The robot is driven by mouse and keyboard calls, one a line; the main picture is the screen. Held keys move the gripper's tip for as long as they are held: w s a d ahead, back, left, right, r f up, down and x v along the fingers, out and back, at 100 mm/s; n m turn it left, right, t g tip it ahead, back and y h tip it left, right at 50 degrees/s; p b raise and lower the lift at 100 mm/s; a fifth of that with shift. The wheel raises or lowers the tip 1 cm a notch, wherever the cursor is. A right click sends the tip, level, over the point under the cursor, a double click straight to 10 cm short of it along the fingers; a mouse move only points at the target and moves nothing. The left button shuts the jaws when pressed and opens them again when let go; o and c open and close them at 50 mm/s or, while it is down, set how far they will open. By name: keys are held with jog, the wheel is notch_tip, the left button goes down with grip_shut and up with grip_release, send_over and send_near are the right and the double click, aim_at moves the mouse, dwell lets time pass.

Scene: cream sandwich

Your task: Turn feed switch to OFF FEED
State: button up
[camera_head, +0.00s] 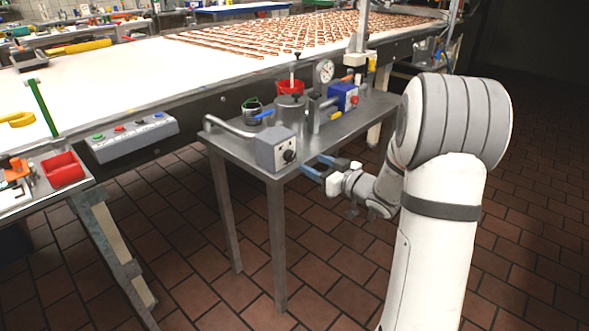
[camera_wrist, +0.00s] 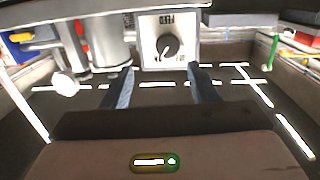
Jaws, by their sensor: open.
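The feed switch is a light grey box (camera_head: 276,150) at the near corner of a small metal table, with a round black knob (camera_head: 288,156) on its front face. In the wrist view, the box's white face (camera_wrist: 150,60) appears upside down with the word FEED by the black knob (camera_wrist: 168,44). A pale pointer mark on the knob slants; which label it points at is not clear. My gripper (camera_head: 318,167) has blue fingers, open and empty, facing the knob from a short distance to the right. In the wrist view, the open gripper (camera_wrist: 160,72) has its fingers on either side of the box, apart from the knob.
The metal table (camera_head: 237,146) also holds a grey pipe (camera_head: 228,126), a metal pot (camera_head: 291,112), a red container (camera_head: 291,88), a gauge (camera_head: 324,71) and a blue box (camera_head: 344,96). A conveyor (camera_head: 130,75) with a button panel (camera_head: 132,137) lies behind. The tiled floor (camera_head: 340,270) in front is clear.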

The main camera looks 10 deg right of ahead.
aim_at(292, 157)
jog(key=shift+y, duration=0.7)
jog(key=x, duration=0.5)
jog(key=f+b+x, duration=0.1)
jog(key=x, duration=0.1)
jog(key=shift+a, duration=0.45)
jog(key=shift+c, duration=0.4)
jog(key=c, duration=0.9)
